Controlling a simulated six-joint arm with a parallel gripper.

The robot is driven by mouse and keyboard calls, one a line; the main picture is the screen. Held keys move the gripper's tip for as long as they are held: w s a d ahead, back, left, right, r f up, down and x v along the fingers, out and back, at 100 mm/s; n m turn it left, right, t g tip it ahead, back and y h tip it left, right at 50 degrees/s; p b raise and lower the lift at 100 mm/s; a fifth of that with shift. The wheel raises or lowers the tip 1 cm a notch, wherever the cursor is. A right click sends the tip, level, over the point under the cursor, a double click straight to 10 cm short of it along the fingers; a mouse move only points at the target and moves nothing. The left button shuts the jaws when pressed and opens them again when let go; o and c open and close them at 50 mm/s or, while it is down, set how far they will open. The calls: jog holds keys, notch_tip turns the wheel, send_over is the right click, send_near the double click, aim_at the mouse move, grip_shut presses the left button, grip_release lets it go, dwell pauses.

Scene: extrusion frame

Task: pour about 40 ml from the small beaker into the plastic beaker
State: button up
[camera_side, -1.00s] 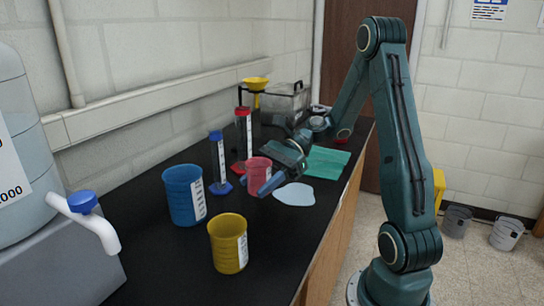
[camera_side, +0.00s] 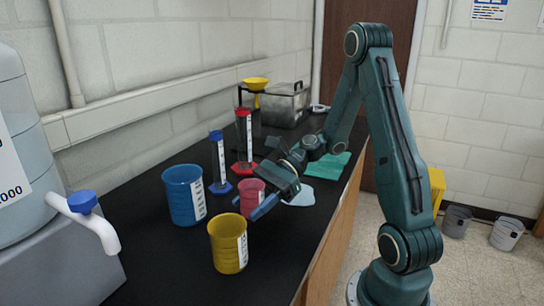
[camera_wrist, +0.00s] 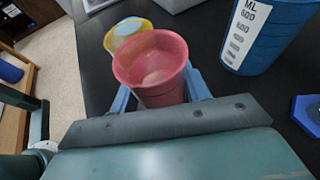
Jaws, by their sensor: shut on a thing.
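The small beaker is a pink-red cup (camera_side: 250,198), held by my gripper (camera_side: 263,206). In the wrist view the pink-red cup (camera_wrist: 150,92) sits upright or nearly so between the two light blue fingers of my gripper (camera_wrist: 160,97). A paler surface shows inside it; I cannot tell how much liquid that is. A yellow beaker (camera_side: 226,248) with a white scale stands nearer the side camera, and shows partly behind the held cup in the wrist view (camera_wrist: 112,42). A larger blue beaker (camera_side: 181,200) stands to the left. I cannot tell which of these two is the plastic beaker.
A blue cylinder (camera_side: 218,160) and a red cylinder (camera_side: 244,140) stand behind the blue beaker. A pale blue puddle-like patch (camera_side: 303,198) and a green cloth (camera_side: 328,168) lie on the black bench (camera_side: 165,270). A dispenser tap (camera_side: 95,225) juts out at left.

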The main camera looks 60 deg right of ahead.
aim_at(245, 196)
jog(key=shift+a+f, duration=0.3)
jog(key=shift+a+r+n+h, duration=0.25)
jog(key=shift+r+h, duration=0.35)
jog(key=shift+r, duration=0.45)
jog(key=shift+a+r+n+h, duration=0.15)
jog(key=shift+a+r+h, duration=0.35)
jog(key=shift+r, duration=0.55)
jog(key=shift+a+r+g+h, duration=0.15)
jog(key=shift+a+r+h, duration=0.05)
jog(key=shift+r+h, duration=0.3)
jog(key=shift+a+r+g+h, duration=0.15)
jog(key=shift+a+r+h, duration=0.05)
jog(key=shift+r+h, duration=0.25)
jog(key=shift+a+r+n+h, duration=0.45)
jog(key=shift+a+h, duration=0.3)
jog(key=shift+h, duration=0.4)
jog(key=shift+a+r+h, duration=0.15)
jog(key=shift+a+h, duration=0.15)
jog(key=shift+h, duration=0.1)
jog(key=shift+a+r+g+h, duration=0.1)
jog(key=shift+r+g+h, duration=0.2)
jog(key=shift+h, duration=0.6)
